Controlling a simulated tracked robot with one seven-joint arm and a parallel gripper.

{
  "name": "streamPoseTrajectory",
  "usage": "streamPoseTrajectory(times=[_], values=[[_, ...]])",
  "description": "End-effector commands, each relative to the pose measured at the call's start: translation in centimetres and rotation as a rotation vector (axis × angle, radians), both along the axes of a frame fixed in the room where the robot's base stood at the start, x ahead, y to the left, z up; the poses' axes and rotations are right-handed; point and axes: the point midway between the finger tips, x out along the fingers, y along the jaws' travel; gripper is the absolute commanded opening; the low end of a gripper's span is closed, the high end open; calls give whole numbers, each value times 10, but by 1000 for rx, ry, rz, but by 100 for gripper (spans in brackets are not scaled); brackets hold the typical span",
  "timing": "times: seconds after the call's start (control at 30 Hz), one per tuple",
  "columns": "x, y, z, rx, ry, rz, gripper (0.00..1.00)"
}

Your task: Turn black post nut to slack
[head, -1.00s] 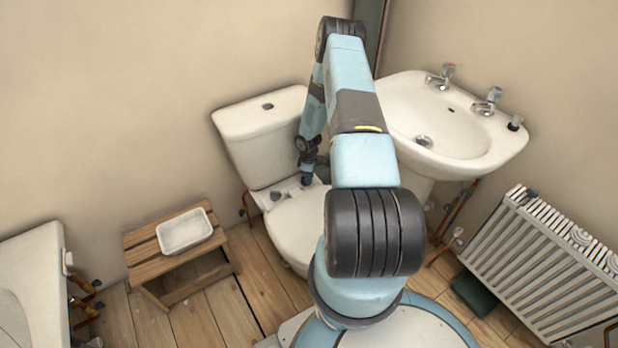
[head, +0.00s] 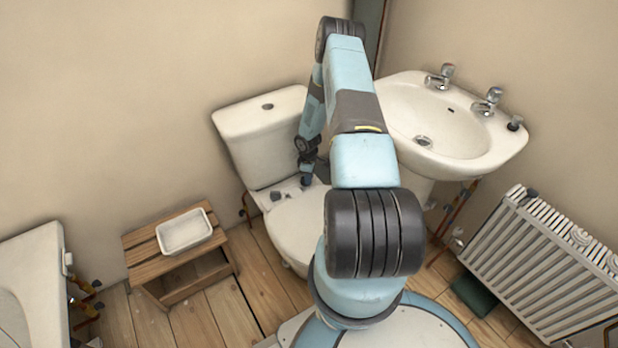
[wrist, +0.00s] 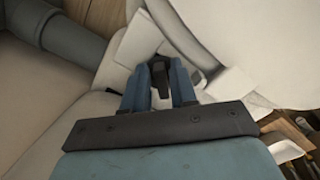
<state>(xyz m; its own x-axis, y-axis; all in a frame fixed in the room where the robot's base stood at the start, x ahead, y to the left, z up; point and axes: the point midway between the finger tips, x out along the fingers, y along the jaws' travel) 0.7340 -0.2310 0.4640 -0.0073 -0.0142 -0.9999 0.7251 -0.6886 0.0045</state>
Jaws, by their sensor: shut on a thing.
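The black post nut (wrist: 159,72) shows in the wrist view as a small dark piece between my two blue fingers. My gripper (wrist: 160,64) is shut on it, with a finger on each side. In the head view, my gripper (head: 306,181) reaches down at the back of the toilet seat, just in front of the cistern. The nut is hidden there by my gripper. The toilet (head: 297,232) has its white lid down. A second dark fitting (head: 276,196) sits at the left of the seat's back edge, apart from my gripper.
The cistern (head: 262,140) stands close behind my gripper. The basin (head: 455,140) is to the right of my arm. A wooden stool (head: 150,262) with a white tray (head: 185,246) stands left. A radiator (head: 545,270) is at far right. Some floorboards left of the toilet are clear.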

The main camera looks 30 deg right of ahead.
Motion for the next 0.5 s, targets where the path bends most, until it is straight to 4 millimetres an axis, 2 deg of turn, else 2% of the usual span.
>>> streamPoseTrajectory(times=[0.17, 0.2, 0.37, 0.5], values=[[0, 0, 0, 0, 0, 0, 0], [0, 0, 0, 0, 0, 0, 28], [0, 0, 0, 0, 0, 0, 42], [0, 0, 0, 0, 0, 0, 42]])
